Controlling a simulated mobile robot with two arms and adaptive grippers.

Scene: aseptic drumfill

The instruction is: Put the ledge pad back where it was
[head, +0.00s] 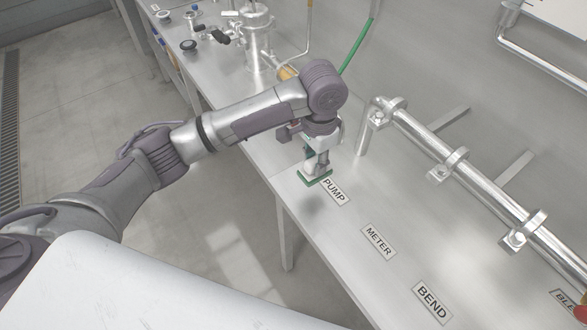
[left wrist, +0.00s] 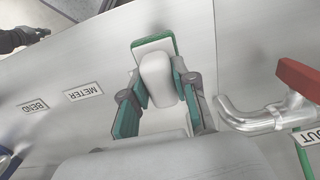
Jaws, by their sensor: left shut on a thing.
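The ledge pad is a green plate (head: 315,179) with a pale, rounded grip block on top; it also shows in the left wrist view as a green plate (left wrist: 157,43) with the pale block (left wrist: 157,78). My left gripper (head: 317,163) points down and is shut on this block, its teal fingers on either side of it in the left wrist view (left wrist: 160,100). The pad is at the bench's front edge beside the PUMP label (head: 334,190), covering part of it in the head view. I cannot tell whether the pad touches the bench.
The steel bench (head: 350,275) has METER (head: 378,241) and BEND (head: 432,302) labels on clear surface. A clamped steel pipe (head: 480,190) runs along the back. A steel vessel (head: 257,40) and fittings stand at the far end. A dark part (left wrist: 20,38), possibly my right gripper, shows top left.

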